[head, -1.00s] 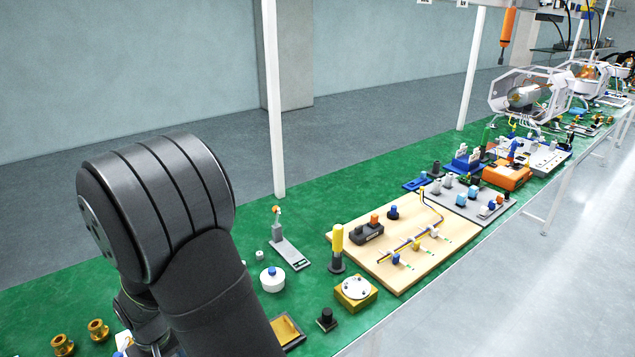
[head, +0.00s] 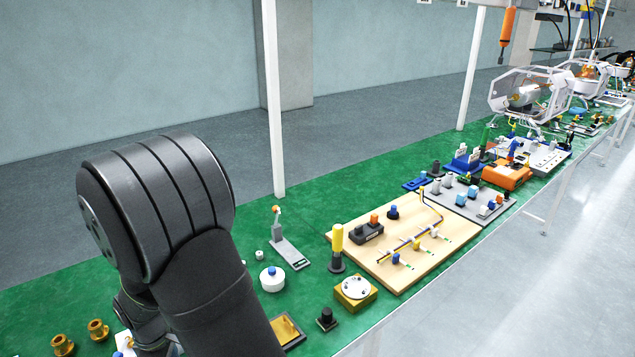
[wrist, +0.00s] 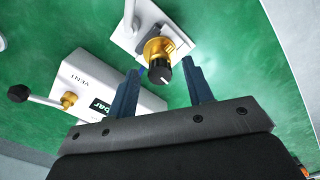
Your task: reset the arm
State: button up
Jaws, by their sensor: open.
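My gripper (wrist: 165,88) shows in the wrist view with its two dark blue fingers apart and nothing between them. A brass fitting with a black knob (wrist: 160,68) on a white plate (wrist: 128,40) lies beyond the fingertips; I cannot tell how far. A white box marked VENT (wrist: 98,85) with a lever ending in a black ball (wrist: 18,93) is to the left, partly behind the left finger. In the head view my arm fills the left foreground and hides the gripper.
In the head view, brass parts (head: 63,345) lie at the lower left of the green table. A white round container (head: 272,279), a yellow-topped post (head: 337,240) and a wooden board (head: 410,272) with parts stand to the right of my arm.

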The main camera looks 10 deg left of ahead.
jog(key=shift+n, duration=0.6)
jog(key=m, duration=0.4)
jog(key=shift+m, duration=0.3)
jog(key=m, duration=0.4)
jog(key=shift+m, duration=0.4)
dwell(0.5)
